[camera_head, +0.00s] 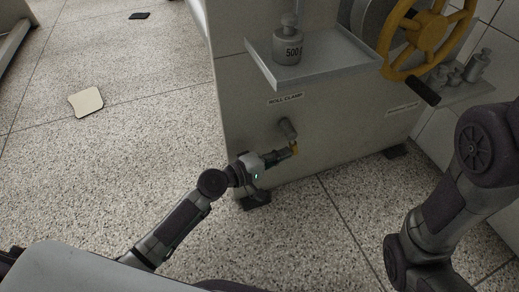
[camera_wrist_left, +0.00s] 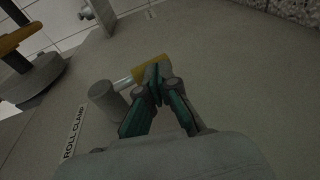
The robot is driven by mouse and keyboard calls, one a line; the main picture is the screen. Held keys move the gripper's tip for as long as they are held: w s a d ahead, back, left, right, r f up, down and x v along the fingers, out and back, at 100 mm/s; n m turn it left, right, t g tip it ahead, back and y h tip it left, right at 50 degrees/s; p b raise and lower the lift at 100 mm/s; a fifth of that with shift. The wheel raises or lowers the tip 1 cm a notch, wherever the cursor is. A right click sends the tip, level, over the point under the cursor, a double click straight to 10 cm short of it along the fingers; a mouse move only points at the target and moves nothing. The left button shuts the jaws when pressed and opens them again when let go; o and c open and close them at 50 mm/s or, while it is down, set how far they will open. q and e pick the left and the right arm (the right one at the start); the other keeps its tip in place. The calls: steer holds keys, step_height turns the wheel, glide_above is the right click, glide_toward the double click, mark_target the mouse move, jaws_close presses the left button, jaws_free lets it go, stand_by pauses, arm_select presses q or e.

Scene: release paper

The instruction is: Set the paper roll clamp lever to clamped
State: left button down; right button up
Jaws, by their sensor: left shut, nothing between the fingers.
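The roll clamp lever shows on the machine's front panel under the "ROLL CLAMP" label (camera_head: 285,98). It has a grey round hub (camera_head: 287,128) and a yellow grip (camera_head: 295,149) that hangs below the hub, slightly to the right, in the head view. In the left wrist view the hub (camera_wrist_left: 104,97), a short metal rod and the yellow grip (camera_wrist_left: 150,72) show. My left gripper (camera_head: 289,154) is shut and empty, with its fingertips at the yellow grip. They overlap the grip in the left wrist view (camera_wrist_left: 157,88); I cannot tell whether they touch. My right gripper is out of view.
A grey shelf (camera_head: 330,70) with a 500 weight (camera_head: 288,45) juts out above the lever. A yellow handwheel (camera_head: 420,38) with a black handle is at upper right. My right arm is at the right. A pale sheet (camera_head: 86,102) lies on the open floor at left.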

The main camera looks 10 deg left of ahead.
mark_target(296, 151)
arm_select(q)
steer(key=shift+s+d+r+x, duration=0.1)
steer(key=shift+s+d+x, duration=0.05)
steer(key=shift+x, duration=0.85)
steer(key=shift+s+d+r+x, duration=0.1)
steer(key=shift+d+r+x, duration=0.05)
steer(key=shift+x, duration=0.85)
steer(key=shift+d, duration=0.1)
steer(key=shift+s, duration=0.1)
steer(key=v, duration=1.1)
steer(key=shift+s+a, duration=0.25)
steer(key=shift+a, duration=0.1)
